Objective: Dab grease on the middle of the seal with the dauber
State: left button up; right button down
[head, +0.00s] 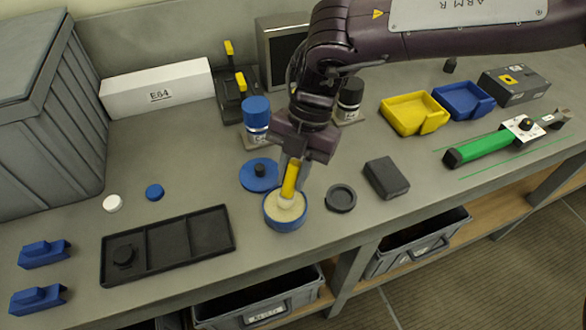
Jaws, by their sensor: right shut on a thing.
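My right gripper (297,163) is shut on the yellow handle of the dauber (289,181), which stands nearly upright below it. The dauber's pale tip is down in the blue grease pot (285,223), at the cream-coloured grease; whether it touches the grease is hard to tell. The pot's blue lid (248,180) with a black knob lies just behind the pot. A black ring-shaped piece (341,198) lies right of the pot and may be the seal. My left gripper is out of view.
The black tray (190,240) lies front left, with blue blocks (45,253) beside it. A black block (386,178) lies right of the ring. Bottles (256,115) stand behind the pot. Yellow (413,114) and blue trays and a green-handled tool (483,149) are at right.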

jog(key=shift+s, duration=0.1)
notch_tip(320, 180, up, 7)
jog(key=p, duration=0.6)
dwell(0.9)
